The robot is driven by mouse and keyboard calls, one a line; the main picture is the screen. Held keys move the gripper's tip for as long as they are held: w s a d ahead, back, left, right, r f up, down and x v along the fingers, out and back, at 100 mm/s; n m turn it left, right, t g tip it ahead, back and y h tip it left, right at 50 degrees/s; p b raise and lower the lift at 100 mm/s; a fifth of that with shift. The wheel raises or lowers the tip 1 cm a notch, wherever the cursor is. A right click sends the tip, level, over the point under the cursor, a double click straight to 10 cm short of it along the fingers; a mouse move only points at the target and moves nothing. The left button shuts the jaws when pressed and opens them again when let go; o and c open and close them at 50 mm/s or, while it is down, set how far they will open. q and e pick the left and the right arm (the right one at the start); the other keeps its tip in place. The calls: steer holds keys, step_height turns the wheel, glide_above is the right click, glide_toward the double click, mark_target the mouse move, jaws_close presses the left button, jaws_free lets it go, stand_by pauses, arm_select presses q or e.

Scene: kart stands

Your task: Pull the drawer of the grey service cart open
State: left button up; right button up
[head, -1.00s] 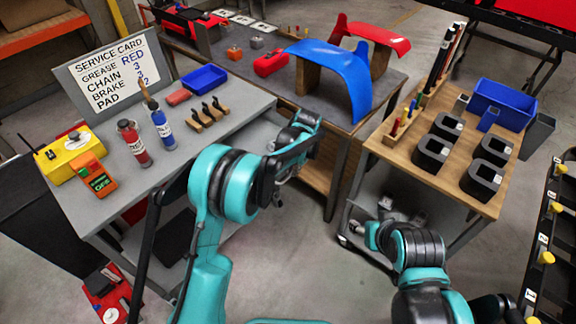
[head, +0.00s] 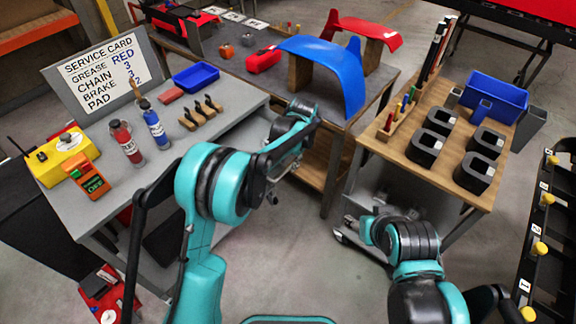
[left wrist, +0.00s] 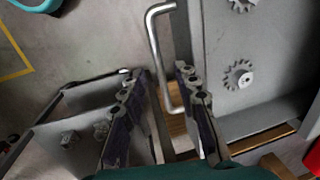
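The grey service cart (head: 82,208) stands at the left, with the service card sign on its top. In the head view my left arm hides the cart's near right side, and no drawer front shows clearly. In the left wrist view a bent metal bar handle (left wrist: 158,45) runs down between the two fingers of my left gripper (left wrist: 163,95), which are apart on either side of it. Contact is not visible. Beside the handle lies a grey tray-like surface (left wrist: 222,110) with toothed discs (left wrist: 238,75). My left gripper (head: 273,192) is small in the head view. My right gripper's fingers are unclear.
The cart top carries red and blue bottles (head: 154,128), a yellow box (head: 58,158) and a blue tray (head: 200,77). A table with a blue fender (head: 325,70) is behind. A wood-topped cart (head: 400,158) stands right. Grey floor (head: 285,265) is open between the carts.

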arm_select(q)
step_height(320, 180, up, 9)
steer(key=s+d, duration=0.1)
steer(key=shift+d, duration=0.2)
steer(key=shift+s, duration=0.1)
steer(key=s+a+r+n+t+h, duration=0.1)
steer(key=s+a+r+n+t, duration=0.15)
steer(key=s+a+r, duration=0.75)
steer(key=s+a+f+n+t, duration=0.1)
steer(key=s+a, duration=0.3)
steer(key=s, duration=0.5)
steer(key=s+a+f+n+t, duration=0.2)
steer(key=s+a+f+n, duration=0.2)
steer(key=s, duration=0.5)
steer(key=shift+s+a+f+h, duration=0.2)
steer(key=shift+a+f+h, duration=0.05)
steer(key=shift+f+h, duration=0.15)
steer(key=shift+r, duration=0.1)
